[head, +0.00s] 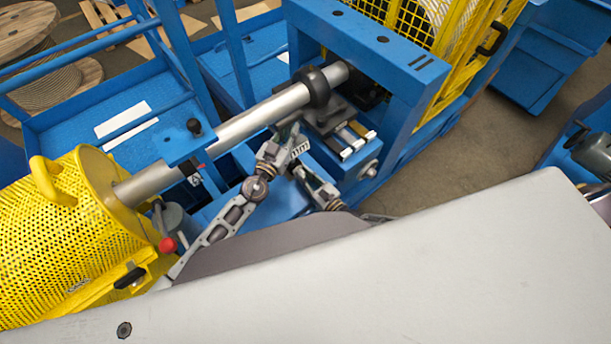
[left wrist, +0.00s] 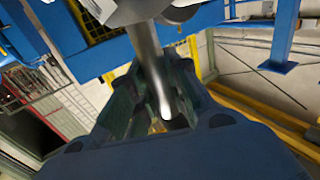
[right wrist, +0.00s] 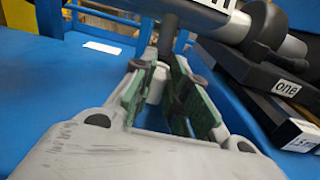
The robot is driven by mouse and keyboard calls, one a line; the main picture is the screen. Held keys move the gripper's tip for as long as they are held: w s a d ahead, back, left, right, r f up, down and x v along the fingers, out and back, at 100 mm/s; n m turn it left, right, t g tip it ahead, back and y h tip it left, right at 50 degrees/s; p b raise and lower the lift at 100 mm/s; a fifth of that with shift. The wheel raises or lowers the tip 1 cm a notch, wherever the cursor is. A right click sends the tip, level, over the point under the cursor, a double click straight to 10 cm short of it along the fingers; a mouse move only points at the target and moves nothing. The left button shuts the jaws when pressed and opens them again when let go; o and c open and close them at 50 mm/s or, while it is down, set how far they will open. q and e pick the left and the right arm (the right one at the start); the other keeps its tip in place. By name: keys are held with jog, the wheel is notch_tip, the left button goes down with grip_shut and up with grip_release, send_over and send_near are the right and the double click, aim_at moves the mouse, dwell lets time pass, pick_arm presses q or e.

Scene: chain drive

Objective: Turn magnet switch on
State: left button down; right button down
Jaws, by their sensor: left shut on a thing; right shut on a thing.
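A thick grey metal shaft (head: 255,118) with a black collar (head: 316,88) runs across the blue machine. My left gripper (head: 285,137) is below the shaft near the collar. In the left wrist view its fingers (left wrist: 163,100) are shut around a slim shiny metal rod (left wrist: 152,62). My right gripper (head: 298,170) is just below and right of it. In the right wrist view its fingers (right wrist: 158,90) are closed on a small pale cylindrical piece (right wrist: 156,84) under a dark stem (right wrist: 168,38). I cannot tell which part is the magnet switch.
A dark block with pale-ended bars (head: 345,135) lies right of the grippers, one labelled "one" in the right wrist view (right wrist: 286,88). A yellow mesh guard (head: 75,235) and red button (head: 168,245) are at left. A blue frame (head: 400,75) stands behind.

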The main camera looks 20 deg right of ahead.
jog(key=shift+d, duration=0.1)
jog(key=shift+w+d+m, duration=0.1)
jog(key=shift+d+m, duration=0.05)
jog(key=shift+m, duration=1.35)
jog(key=c, duration=1.4)
grip_release()
jog(key=shift+v, duration=6)
